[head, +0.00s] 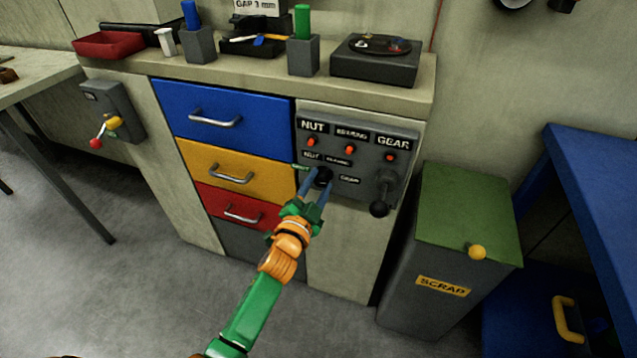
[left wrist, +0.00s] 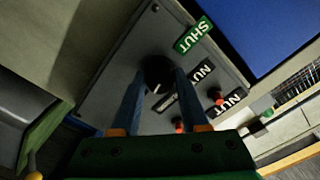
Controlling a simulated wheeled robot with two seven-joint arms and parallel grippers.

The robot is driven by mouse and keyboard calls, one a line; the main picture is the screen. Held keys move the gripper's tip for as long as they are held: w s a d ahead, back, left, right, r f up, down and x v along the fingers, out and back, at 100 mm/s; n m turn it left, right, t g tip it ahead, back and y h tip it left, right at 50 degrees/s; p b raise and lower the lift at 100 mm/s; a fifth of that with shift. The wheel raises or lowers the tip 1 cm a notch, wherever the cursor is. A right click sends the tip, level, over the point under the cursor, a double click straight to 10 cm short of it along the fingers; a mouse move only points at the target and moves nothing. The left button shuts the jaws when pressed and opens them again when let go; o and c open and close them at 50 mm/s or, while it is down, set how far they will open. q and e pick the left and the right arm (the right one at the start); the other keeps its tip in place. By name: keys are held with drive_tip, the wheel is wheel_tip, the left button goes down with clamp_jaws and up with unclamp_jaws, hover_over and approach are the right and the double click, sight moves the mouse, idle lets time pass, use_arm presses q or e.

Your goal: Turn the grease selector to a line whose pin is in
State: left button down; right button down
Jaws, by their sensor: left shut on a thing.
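The grey grease panel (head: 362,130) is on the cabinet front, with NUT, BEARING and GEAR labels along its top. Under them are the NUT pin (head: 312,141), the middle pin (head: 350,149) and the GEAR pin (head: 390,157), all orange-red; how far each stands out is too small to tell. The black selector knob (head: 323,177) is below, ringed by small labels. My left gripper (head: 318,184) is shut on it, a finger on each side. In the left wrist view the knob (left wrist: 157,70) shows a short white mark, and a green SHUT label (left wrist: 194,35) is beside it. My right gripper is out of view.
A black-knobbed lever (head: 380,208) sticks out at the panel's lower right. The green-lidded scrap bin (head: 467,220) stands to the right. Blue, yellow and red drawers with handles are to the left. A grey box (head: 110,108) with a red-knobbed lever is farther left.

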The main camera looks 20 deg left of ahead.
use_arm(q)
drive_tip(key=shift+m, duration=1.1)
drive_tip(key=shift+c, duration=2.1)
unclamp_jaws()
drive_tip(key=s+p, duration=0.1)
drive_tip(key=s, duration=0.6)
drive_tip(key=shift+a, duration=0.15)
